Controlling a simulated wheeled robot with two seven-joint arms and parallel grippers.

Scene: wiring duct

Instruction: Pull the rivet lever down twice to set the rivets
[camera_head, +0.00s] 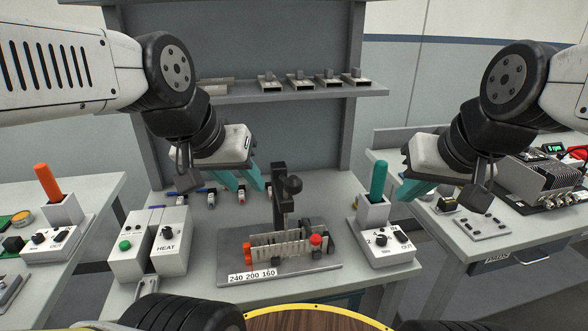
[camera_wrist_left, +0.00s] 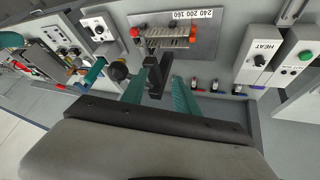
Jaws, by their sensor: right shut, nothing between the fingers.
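Two upright levers show in the head view: a teal one (camera_head: 378,181) on a white box right of centre, and an orange one (camera_head: 47,184) on a white box at far left. No readable label tells which is the rivet lever. A dark post with a ball knob (camera_head: 292,184) rises from the grey fixture plate (camera_head: 230,253) and shows between my fingers in the left wrist view (camera_wrist_left: 155,78). My left gripper (camera_head: 249,180) is open and empty, above and left of the post. My right gripper (camera_head: 408,188) is shut and empty, right of the teal lever.
A slotted duct piece (camera_head: 290,246) with red knobs lies on the fixture plate. Small coloured parts (camera_head: 212,196) lie behind, below a shelf (camera_head: 245,96). A silver device (camera_head: 545,172) stands on the right table.

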